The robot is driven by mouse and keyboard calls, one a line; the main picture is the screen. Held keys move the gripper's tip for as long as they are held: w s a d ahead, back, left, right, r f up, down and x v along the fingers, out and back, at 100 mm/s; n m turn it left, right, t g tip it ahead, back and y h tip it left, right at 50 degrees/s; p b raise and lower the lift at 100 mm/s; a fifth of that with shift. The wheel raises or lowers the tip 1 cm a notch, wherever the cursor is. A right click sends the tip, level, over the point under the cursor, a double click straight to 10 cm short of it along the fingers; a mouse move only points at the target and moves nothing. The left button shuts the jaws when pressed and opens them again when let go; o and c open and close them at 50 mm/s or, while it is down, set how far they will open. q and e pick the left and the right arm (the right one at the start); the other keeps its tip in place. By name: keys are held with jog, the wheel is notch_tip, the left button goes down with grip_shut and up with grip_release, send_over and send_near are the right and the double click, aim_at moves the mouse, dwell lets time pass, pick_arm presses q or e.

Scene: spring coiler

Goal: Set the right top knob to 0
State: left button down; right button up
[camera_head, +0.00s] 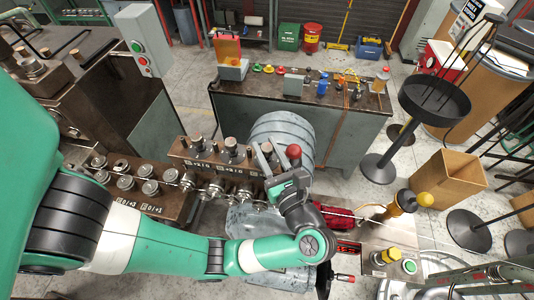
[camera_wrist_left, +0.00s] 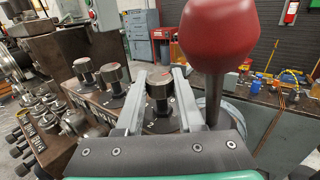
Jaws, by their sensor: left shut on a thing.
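The top row of the spring coiler has three metal knobs. The left top knob (camera_head: 197,140) and middle top knob (camera_head: 231,145) stand free; both also show in the left wrist view, left (camera_wrist_left: 82,66) and middle (camera_wrist_left: 112,74). My left gripper (camera_head: 268,158) is at the right end of this row. In the left wrist view its two grey fingers stand on either side of the right top knob (camera_wrist_left: 159,88), shut on it. The knob's top carries a small red mark; the number it is set to is too small to read. My right gripper is not in view.
A red ball-topped lever (camera_head: 293,152) rises close to the right of my left gripper and looms large in the left wrist view (camera_wrist_left: 218,35). More knobs (camera_head: 125,181) sit in lower rows to the left. A bench (camera_head: 345,125) stands behind.

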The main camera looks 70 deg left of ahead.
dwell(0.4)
pick_arm(q)
jog(key=c, duration=0.5)
grip_release()
jog(key=shift+s+a, duration=0.1)
